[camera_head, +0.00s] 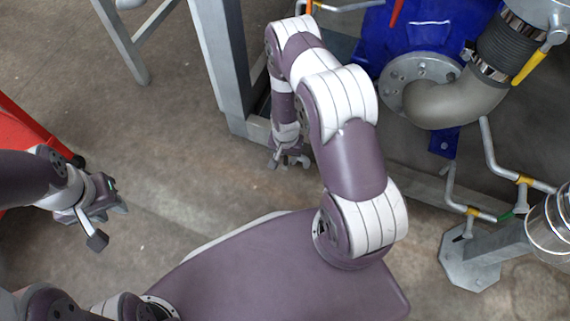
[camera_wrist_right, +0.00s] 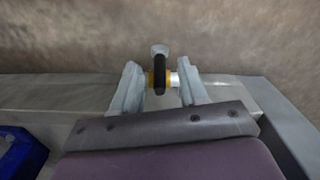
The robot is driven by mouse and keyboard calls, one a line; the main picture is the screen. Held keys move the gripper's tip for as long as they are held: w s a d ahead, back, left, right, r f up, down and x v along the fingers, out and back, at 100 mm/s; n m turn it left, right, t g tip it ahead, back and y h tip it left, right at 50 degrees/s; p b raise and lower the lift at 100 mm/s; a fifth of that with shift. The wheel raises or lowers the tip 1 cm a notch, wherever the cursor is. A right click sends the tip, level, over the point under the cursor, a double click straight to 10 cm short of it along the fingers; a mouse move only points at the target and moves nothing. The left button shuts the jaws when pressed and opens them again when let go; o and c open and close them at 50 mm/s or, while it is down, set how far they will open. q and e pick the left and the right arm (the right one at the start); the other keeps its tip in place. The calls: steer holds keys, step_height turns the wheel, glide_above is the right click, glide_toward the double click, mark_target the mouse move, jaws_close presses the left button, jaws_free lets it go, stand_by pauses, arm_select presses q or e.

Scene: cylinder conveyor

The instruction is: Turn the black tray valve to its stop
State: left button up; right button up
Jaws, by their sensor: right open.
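In the right wrist view, a black valve handle (camera_wrist_right: 160,70) stands edge-on, with yellow bands and a short silver stem beside it. My right gripper (camera_wrist_right: 158,88) is open, with one finger on either side of the handle. I see gaps at the sides but cannot tell whether a finger touches it. In the head view my right gripper (camera_head: 289,162) is low beside the grey frame, and I cannot make out the black valve there. My left gripper (camera_head: 108,222) hangs at the far left with its fingers apart, empty and away from the valve.
A grey metal frame (camera_head: 225,60) stands just left of my right arm. A blue machine (camera_head: 428,28) with a bent grey pipe (camera_head: 455,103) is at the upper right. Thin pipes with yellow fittings (camera_head: 473,211) lie at the right. Concrete floor is open at the left.

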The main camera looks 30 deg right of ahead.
step_height(320, 180, down, 2)
steer(key=shift+f+b, duration=0.25)
steer(key=shift+b, duration=0.15)
arm_select(q)
steer(key=shift+f, duration=0.8)
arm_select(e)
jaws_close()
arm_select(q)
steer(key=shift+r, duration=0.15)
arm_select(e)
steer(key=shift+r, duration=0.1)
